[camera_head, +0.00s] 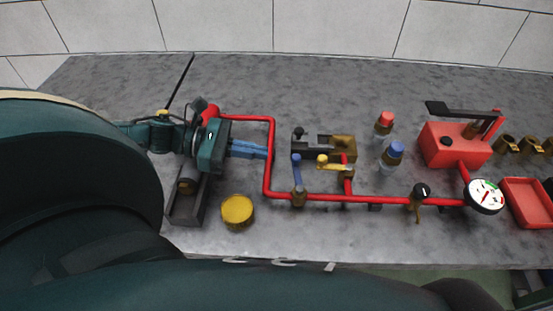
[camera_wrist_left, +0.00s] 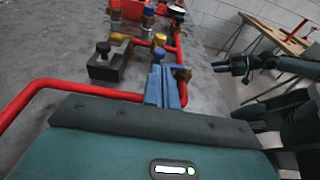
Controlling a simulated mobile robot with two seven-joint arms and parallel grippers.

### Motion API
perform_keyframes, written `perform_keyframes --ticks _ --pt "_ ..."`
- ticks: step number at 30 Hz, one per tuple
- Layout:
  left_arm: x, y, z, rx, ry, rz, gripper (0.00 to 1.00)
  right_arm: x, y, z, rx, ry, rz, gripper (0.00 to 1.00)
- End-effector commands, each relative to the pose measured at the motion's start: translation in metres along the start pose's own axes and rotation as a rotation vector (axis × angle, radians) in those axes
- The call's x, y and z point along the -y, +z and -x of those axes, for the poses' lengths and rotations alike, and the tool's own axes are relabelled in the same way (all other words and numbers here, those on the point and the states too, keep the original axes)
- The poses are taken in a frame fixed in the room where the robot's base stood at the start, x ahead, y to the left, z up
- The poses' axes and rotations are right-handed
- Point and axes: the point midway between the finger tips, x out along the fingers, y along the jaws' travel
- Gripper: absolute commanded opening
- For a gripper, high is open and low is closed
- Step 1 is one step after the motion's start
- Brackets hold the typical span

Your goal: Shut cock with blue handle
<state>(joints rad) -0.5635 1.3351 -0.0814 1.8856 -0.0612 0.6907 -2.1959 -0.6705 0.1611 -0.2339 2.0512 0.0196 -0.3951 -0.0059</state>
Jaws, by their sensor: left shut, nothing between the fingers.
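The blue handle (camera_head: 297,170) sits on a brass cock (camera_head: 298,196) on the red pipe (camera_head: 268,170). In the head view it points toward the back, across the pipe's front run. My left gripper (camera_head: 267,152) is shut and empty, left of the handle, with its fingers pointing right. A small gap shows in the head view; I cannot tell contact. My right gripper (camera_wrist_left: 220,67) shows far off at the right in the left wrist view, too small to read.
A yellow-handled cock (camera_head: 335,165) is right of the blue one. A black-and-brass block (camera_head: 325,146) lies behind both. A pressure gauge (camera_head: 486,196), a red pump (camera_head: 455,148), two capped bottles (camera_head: 391,156) and a yellow tin (camera_head: 237,211) stand around. The table's back is clear.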

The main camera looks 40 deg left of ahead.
Motion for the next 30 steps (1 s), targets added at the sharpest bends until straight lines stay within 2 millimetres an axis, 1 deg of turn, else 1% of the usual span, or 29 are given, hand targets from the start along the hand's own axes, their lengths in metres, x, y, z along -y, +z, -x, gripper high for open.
perform_keyframes --ticks 1,6,12,19,30 --pt "0.000 -0.003 -0.009 0.003 -0.002 -0.004 0.00 0.002 0.005 -0.005 -0.009 -0.008 0.005 0.36" --pt "0.000 -0.002 -0.028 0.003 -0.001 -0.004 0.00 0.009 0.002 -0.008 -0.037 -0.027 0.009 0.36" --pt "-0.001 0.000 -0.041 0.002 0.001 -0.001 0.00 0.011 -0.003 -0.008 -0.057 -0.035 0.015 0.36" --pt "0.000 0.000 -0.047 0.000 0.000 0.000 0.00 0.012 -0.003 -0.008 -0.059 -0.041 0.023 0.36" --pt "0.000 0.001 -0.046 0.000 -0.003 0.000 0.00 0.012 -0.006 -0.007 -0.064 -0.041 0.022 0.36"
